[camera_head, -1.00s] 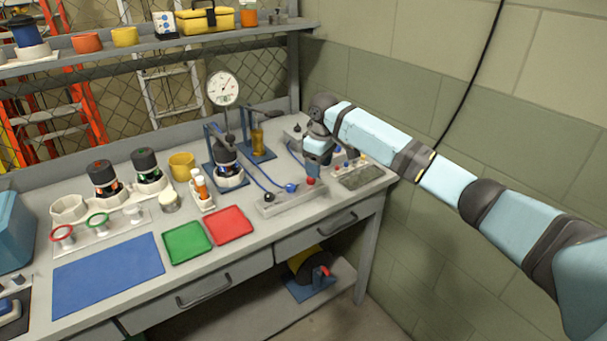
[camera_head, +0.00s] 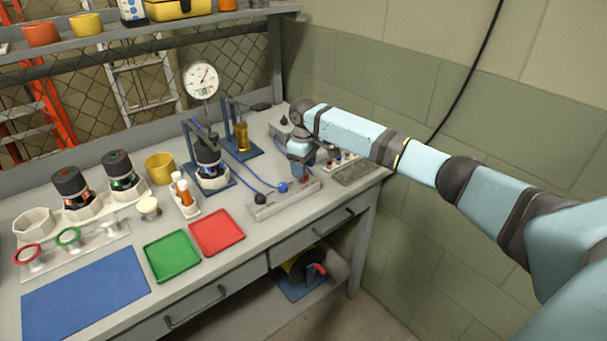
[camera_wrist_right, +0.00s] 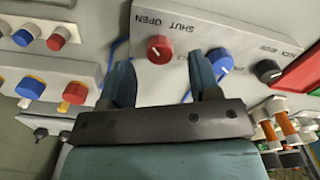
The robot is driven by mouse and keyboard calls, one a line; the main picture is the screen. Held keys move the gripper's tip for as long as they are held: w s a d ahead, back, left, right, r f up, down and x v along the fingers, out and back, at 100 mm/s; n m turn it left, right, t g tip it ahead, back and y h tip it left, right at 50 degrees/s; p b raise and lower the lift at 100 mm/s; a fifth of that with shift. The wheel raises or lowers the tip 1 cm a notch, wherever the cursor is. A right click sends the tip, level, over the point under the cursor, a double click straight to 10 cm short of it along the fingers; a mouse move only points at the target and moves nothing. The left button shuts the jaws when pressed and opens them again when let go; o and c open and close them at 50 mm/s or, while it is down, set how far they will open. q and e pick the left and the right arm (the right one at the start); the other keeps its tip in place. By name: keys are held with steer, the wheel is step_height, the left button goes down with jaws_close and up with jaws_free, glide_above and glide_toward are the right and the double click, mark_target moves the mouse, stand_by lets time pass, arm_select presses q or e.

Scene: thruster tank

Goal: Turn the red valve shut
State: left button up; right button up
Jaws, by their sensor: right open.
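The red valve (camera_wrist_right: 160,49) is a round knob with a pale mark on its face, on a light panel (camera_wrist_right: 205,22) lettered SHUT and OPEN. I cannot tell surely which word its mark points to. In the head view the red valve (camera_head: 304,180) sits at the panel's right end, just below my right gripper. My right gripper (camera_wrist_right: 160,72) is open and empty, with one finger on each side of the line to the valve. The valve shows beyond the fingertips. My right gripper (camera_head: 303,160) also shows small in the head view. My left gripper is not in view.
A blue knob (camera_wrist_right: 220,60) and a black knob (camera_wrist_right: 268,71) share the panel, the blue one close to a finger. Another panel of small knobs (camera_wrist_right: 45,85) lies on the other side. A red tray (camera_head: 217,232) and green tray (camera_head: 171,256) lie left of the panel.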

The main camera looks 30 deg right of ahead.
steer(key=shift+f, duration=1.45)
steer(key=shift+c, duration=0.5)
